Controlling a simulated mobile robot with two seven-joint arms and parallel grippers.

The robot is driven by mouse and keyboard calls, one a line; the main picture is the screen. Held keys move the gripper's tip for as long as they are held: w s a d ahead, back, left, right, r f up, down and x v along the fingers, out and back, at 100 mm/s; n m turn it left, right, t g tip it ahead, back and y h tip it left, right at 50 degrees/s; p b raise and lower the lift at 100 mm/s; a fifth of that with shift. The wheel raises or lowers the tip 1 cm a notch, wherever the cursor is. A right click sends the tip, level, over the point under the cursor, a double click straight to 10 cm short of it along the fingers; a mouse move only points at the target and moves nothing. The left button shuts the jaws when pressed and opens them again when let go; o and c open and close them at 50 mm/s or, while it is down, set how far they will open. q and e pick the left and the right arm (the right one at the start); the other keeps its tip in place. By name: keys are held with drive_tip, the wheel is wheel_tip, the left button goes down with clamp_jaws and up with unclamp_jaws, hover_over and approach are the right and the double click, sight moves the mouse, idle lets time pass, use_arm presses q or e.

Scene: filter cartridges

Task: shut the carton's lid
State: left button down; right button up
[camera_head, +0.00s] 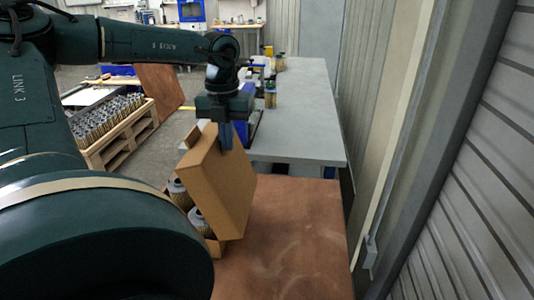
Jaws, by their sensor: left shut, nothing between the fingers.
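The brown carton (215,248) stands on a wooden table top, with filter cartridges (197,220) inside it. Its lid (229,190) is part-way open and tilted, so the cartridges still show on its left side. My left gripper (226,147) is shut and points down at the lid's upper edge. The fingertips seem to be at or against the lid, with nothing held between them. My own arm hides the left part of the carton. My right gripper is not in view.
The wooden table (298,240) is bare to the right of the carton. A grey table (305,120) behind it bears a few cartridges (270,95). A wooden crate (122,140) of many cartridges stands at the left. A ribbed wall (480,190) closes off the right.

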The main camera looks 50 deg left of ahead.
use_arm(q)
drive_tip(key=shift+s+a, duration=0.35)
drive_tip(key=shift+a, duration=0.05)
wheel_tip(320, 180, up, 2)
drive_tip(key=shift+w+d+p, duration=0.1)
drive_tip(key=shift+w+p, duration=0.05)
drive_tip(key=shift+p, duration=0.6)
wheel_tip(320, 180, up, 8)
drive_tip(key=w+d+p, duration=0.1)
drive_tip(key=p, duration=0.4)
drive_tip(key=shift+d, duration=0.2)
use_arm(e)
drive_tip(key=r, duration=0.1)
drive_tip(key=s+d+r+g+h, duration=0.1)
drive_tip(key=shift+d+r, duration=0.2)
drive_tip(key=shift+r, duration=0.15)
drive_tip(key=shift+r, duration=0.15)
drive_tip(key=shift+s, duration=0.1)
